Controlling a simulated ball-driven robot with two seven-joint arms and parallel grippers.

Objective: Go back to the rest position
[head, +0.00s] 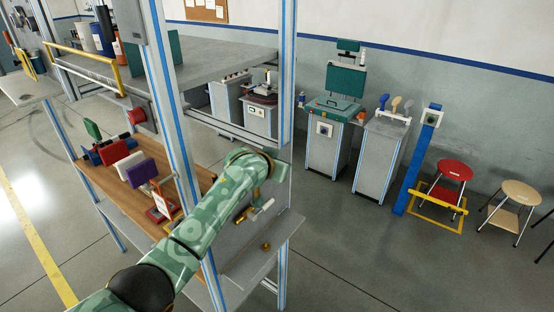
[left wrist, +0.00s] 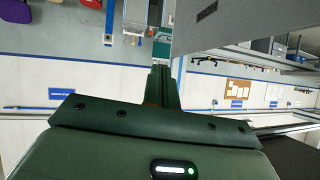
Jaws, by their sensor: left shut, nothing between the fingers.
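My left arm (head: 190,235), green with leaf patterns, comes in from the bottom left of the head view. It reaches to the workstation frame and bends at a joint (head: 250,160) near the right-hand post. Its fingers cannot be made out there. In the left wrist view my left gripper (left wrist: 162,72) shows dark green fingers close together, shut with nothing between them. That view looks upside down, with floor at the top. My right gripper is in neither view.
A wooden shelf (head: 108,184) holds coloured blocks, including a purple one (head: 142,173). A blue-striped post (head: 287,90) stands close to my arm. A grey bench (head: 200,62) lies behind. A red stool (head: 455,170) and a wooden stool (head: 521,192) stand right. The middle floor (head: 350,245) is clear.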

